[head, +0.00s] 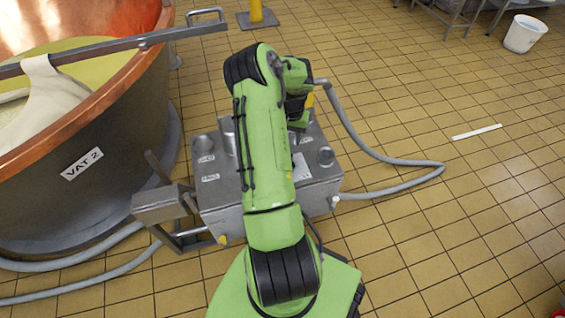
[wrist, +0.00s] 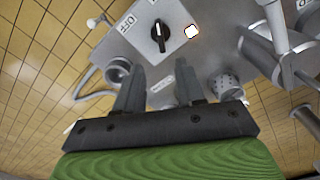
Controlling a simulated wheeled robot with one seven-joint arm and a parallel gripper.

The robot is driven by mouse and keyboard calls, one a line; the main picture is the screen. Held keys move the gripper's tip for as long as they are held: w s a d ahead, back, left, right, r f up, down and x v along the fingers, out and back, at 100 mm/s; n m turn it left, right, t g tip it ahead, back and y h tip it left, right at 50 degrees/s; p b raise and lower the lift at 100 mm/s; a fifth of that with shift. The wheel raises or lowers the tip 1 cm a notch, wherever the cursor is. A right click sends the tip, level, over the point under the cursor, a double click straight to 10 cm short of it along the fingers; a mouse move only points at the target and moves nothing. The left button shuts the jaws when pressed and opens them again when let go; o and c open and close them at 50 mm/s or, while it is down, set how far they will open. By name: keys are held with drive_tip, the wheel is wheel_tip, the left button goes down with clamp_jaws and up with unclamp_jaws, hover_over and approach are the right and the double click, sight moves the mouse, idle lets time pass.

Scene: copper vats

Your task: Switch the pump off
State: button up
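The pump (head: 320,192) is a grey metal box on the floor beside the copper vat, partly hidden by my green arm in the head view. In the wrist view its top panel (wrist: 200,62) carries a black rotary switch (wrist: 160,36) with a pale pointer line, roughly upright in the picture. An OFF label (wrist: 127,23) lies to its left, and a glowing white lamp (wrist: 192,31) to its right. My gripper (wrist: 160,82) has its two fingers apart with nothing between them. In the picture the fingertips lie below the switch; no contact shows. The head view hides the fingers.
The copper vat (head: 95,170) marked VAT 2 stands at left. A grey hose (head: 395,162) loops over the tiles right of the pump; more hoses lie at lower left. A white bucket (head: 524,34) stands far right. The tiled floor at right is mostly free.

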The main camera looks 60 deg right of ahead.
wheel_tip(320, 180, down, 13)
drive_tip(key=b, duration=0.3)
drive_tip(key=shift+r+b, duration=0.1)
drive_tip(key=shift+b, duration=0.2)
clamp_jaws()
